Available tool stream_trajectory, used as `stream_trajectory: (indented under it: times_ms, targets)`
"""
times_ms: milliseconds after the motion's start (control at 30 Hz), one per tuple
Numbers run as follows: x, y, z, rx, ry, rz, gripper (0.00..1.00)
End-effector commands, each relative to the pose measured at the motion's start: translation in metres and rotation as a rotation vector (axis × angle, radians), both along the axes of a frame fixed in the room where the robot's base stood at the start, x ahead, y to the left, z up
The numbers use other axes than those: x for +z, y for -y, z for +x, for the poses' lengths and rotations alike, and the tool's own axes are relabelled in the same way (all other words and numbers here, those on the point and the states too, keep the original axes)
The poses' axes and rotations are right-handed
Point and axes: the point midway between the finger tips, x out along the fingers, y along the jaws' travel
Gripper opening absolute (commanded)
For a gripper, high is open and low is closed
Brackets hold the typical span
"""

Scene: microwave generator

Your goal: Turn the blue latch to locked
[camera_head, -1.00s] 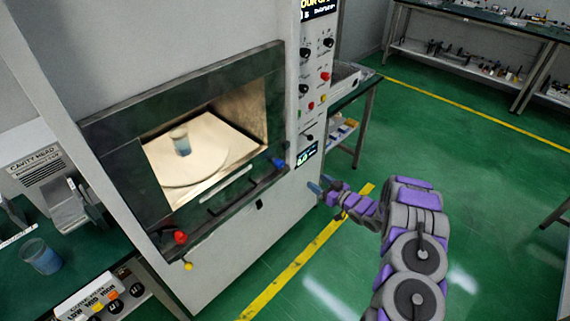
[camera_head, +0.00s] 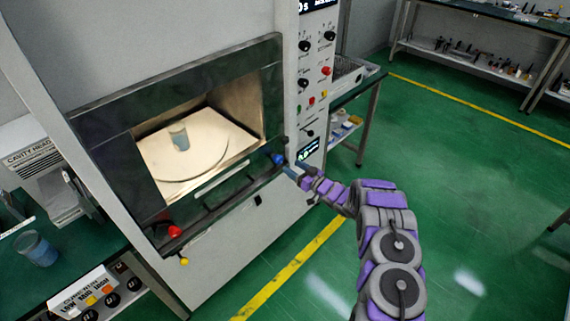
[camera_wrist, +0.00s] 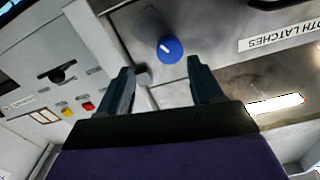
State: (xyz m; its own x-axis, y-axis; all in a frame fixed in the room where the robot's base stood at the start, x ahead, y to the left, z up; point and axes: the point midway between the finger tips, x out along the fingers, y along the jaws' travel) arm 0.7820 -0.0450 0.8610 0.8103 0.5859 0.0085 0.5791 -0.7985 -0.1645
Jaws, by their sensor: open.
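The blue latch (camera_head: 278,159) is a round knob at the lower right corner of the microwave's dark door frame. In the wrist view the blue latch (camera_wrist: 170,49) shows a white mark on its face and lies beyond the fingertips, between their lines. My gripper (camera_head: 292,169) is just right of the latch in the head view. In the wrist view my gripper (camera_wrist: 158,78) is open with nothing between its two dark fingers. The fingers look apart from the knob; the exact gap is hard to tell.
A red knob (camera_head: 174,231) and a yellow knob (camera_head: 184,261) sit at the door's lower left. A dark handle bar (camera_head: 230,197) runs along the door's bottom. A beaker (camera_head: 179,137) stands inside the cavity. Control knobs (camera_head: 304,82) line the right panel. Green floor is clear at right.

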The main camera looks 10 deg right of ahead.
Motion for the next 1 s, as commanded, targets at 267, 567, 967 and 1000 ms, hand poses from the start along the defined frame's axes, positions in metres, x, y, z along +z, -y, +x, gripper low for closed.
stream_trajectory:
  times_ms: [267,567,967,1000]
  targets:
    - [-0.003,-0.029,0.033,0.004,-0.003,-0.003,0.66]
    - [0.0,-0.029,0.045,0.001,-0.002,0.006,0.66]
    - [-0.001,-0.037,0.045,0.003,-0.003,-0.002,0.49]
    - [0.0,-0.036,0.045,0.003,-0.004,-0.001,0.45]
